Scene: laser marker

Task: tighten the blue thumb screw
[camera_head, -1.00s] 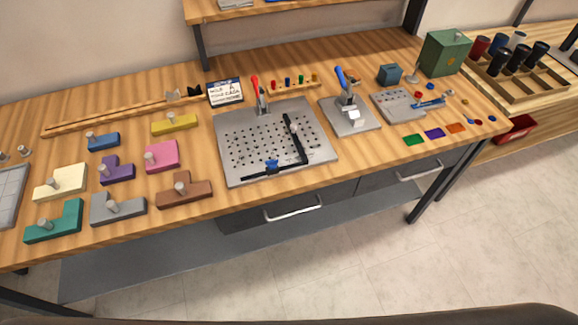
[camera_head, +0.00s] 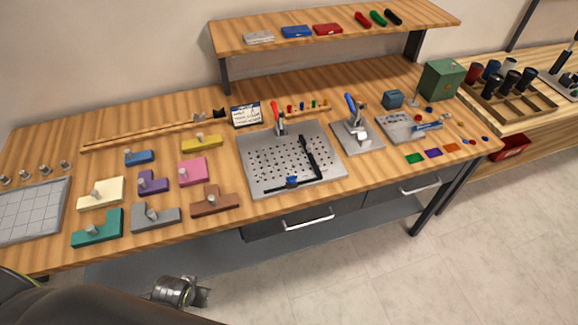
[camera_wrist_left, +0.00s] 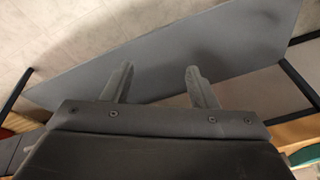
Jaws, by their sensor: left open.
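A small blue piece (camera_head: 292,181), likely the thumb screw, sits at the front of the perforated grey plate (camera_head: 255,187), where black bars form an L. It is too small to tell whether it is tight. My left gripper (camera_wrist_left: 158,84) is open and empty in the left wrist view, with the grey lower shelf (camera_wrist_left: 225,60) behind its fingers. Part of my left arm shows low in the head view, in front of the bench and well apart from the plate. My right gripper is not in view.
Several coloured blocks with pegs, such as the brown one (camera_head: 216,203), lie left of the plate. A clamp with a blue handle (camera_head: 350,103) stands right of it. A raised shelf (camera_head: 330,42) spans the back. Floor in front is clear.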

